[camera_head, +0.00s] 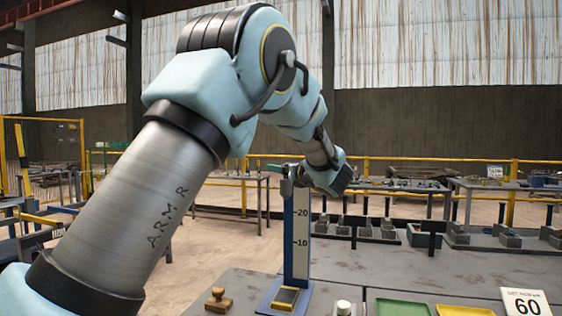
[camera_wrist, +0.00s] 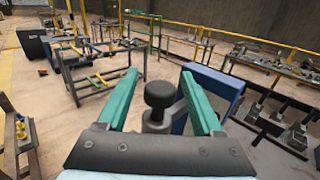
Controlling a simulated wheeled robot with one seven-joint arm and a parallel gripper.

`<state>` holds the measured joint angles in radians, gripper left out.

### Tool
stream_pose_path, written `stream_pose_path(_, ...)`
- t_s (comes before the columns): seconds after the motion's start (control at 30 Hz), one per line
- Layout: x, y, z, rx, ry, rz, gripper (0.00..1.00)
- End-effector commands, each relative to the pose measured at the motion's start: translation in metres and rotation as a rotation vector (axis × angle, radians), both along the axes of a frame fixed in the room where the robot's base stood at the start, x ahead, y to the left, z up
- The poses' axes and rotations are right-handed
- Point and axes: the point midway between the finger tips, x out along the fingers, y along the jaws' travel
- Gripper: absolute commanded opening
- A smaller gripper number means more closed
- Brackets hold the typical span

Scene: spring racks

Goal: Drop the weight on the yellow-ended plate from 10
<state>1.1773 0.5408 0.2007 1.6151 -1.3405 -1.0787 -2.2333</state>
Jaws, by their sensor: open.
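My gripper (camera_head: 276,169) is at the top of the upright, above the 20 mark. In the wrist view my gripper (camera_wrist: 158,74) is open, with a black knob (camera_wrist: 160,95) on a grey stem between its green fingers, apart from both. The knob may belong to the weight; its lower part is hidden.
A wooden-handled stamp (camera_head: 217,300) is left of the base. Benches with metal parts stand behind.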

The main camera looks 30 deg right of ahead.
Motion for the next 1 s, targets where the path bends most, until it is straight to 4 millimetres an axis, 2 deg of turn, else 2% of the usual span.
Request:
stream_pose_path(0.2,0.0131,0.0004,0.0002,0.001,0.0,-0.001,0.68)
stream_pose_path(0.47,0.0135,0.0005,-0.0003,0.0,0.0,-0.001,0.67)
stream_pose_path(1.0,0.0133,0.0005,-0.0001,0.0,0.0,-0.001,0.06)
